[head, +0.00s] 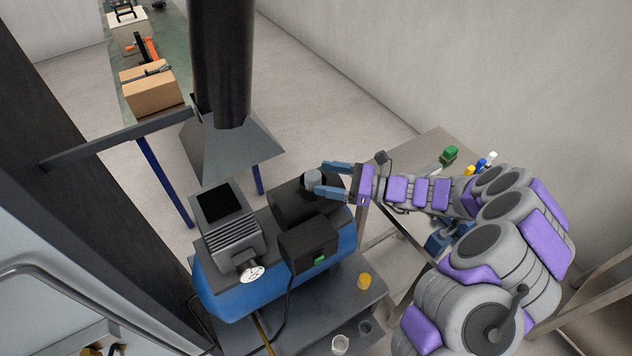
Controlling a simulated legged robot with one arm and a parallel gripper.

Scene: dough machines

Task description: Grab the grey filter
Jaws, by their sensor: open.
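The grey filter (313,179) is a small grey cylinder standing on top of the black part of the blue compressor-like machine (225,297). My gripper (320,178) reaches in from the right with its two blue fingers spread. The fingertips lie on the far and near sides of the filter, so it appears between them. The jaws are open, and I cannot tell whether either finger touches the filter.
A black pipe with a flared grey hood (232,150) hangs behind the machine. A side table (425,150) at right holds small coloured items. A cardboard box (152,92) sits on a green-topped table.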

